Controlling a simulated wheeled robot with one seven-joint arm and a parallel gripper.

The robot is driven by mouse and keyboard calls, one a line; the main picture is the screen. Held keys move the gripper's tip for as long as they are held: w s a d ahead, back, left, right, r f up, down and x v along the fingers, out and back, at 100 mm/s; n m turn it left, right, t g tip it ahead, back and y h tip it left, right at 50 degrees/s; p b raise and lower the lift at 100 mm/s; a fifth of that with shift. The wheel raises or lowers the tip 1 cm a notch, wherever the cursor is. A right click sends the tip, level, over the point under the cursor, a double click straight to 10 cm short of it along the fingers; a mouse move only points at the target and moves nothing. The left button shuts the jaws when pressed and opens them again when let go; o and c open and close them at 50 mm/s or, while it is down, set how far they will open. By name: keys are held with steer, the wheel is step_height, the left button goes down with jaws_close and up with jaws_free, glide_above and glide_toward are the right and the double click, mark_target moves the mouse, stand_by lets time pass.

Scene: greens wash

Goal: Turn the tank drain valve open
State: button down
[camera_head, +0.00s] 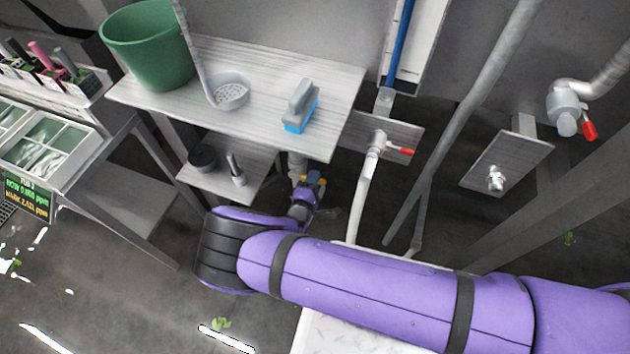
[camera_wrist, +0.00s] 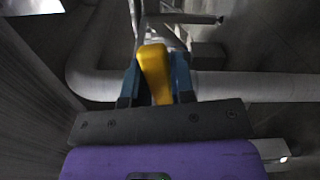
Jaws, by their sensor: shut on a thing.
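The drain valve's yellow handle (camera_wrist: 154,68) stands between the two blue fingers of my gripper (camera_wrist: 156,85) in the wrist view. The fingers are shut on it, one on each side. A grey pipe (camera_wrist: 255,87) runs across behind the handle. In the head view my gripper (camera_head: 312,180) is small and low, just below the front edge of the metal shelf. Small yellow and orange spots show at the fingers there. The valve body is mostly hidden, so I cannot tell how far the handle is turned.
The metal shelf (camera_head: 265,55) above my gripper holds a green bucket (camera_head: 150,48), a strainer ladle (camera_head: 229,92) and a blue-based brush (camera_head: 300,108). A red-handled tap (camera_head: 378,145) with a white hose is to the right. A lower shelf (camera_head: 215,185) is close on the left.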

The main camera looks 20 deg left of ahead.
steer(key=r+n, duration=0.1)
steer(key=n, duration=0.1)
steer(key=a+r+n, duration=0.1)
steer(key=r+n, duration=0.1)
steer(key=shift+a, duration=0.1)
steer(key=a+r+n, duration=0.1)
steer(key=n, duration=0.3)
steer(key=shift+w+a+r, duration=0.1)
steer(key=shift+a+r, duration=0.25)
steer(key=shift+r, duration=0.05)
steer(key=a+n, duration=0.1)
steer(key=a+r+n, duration=0.1)
steer(key=n, duration=0.1)
steer(key=shift+w+a+r, duration=0.1)
steer(key=shift+r, duration=0.05)
steer(key=shift+w+a+r+n, duration=0.1)
steer(key=shift+a+n, duration=0.65)
steer(key=shift+n, duration=0.45)
steer(key=shift+a+r+n, duration=0.1)
steer(key=shift+a+n, duration=0.6)
steer(key=shift+n, duration=0.5)
steer(key=c, duration=1)
jaws_free()
steer(key=shift+o, duration=0.2)
steer(key=s, duration=1)
steer(key=shift+s+a, duration=0.4)
steer(key=shift+a, duration=0.05)
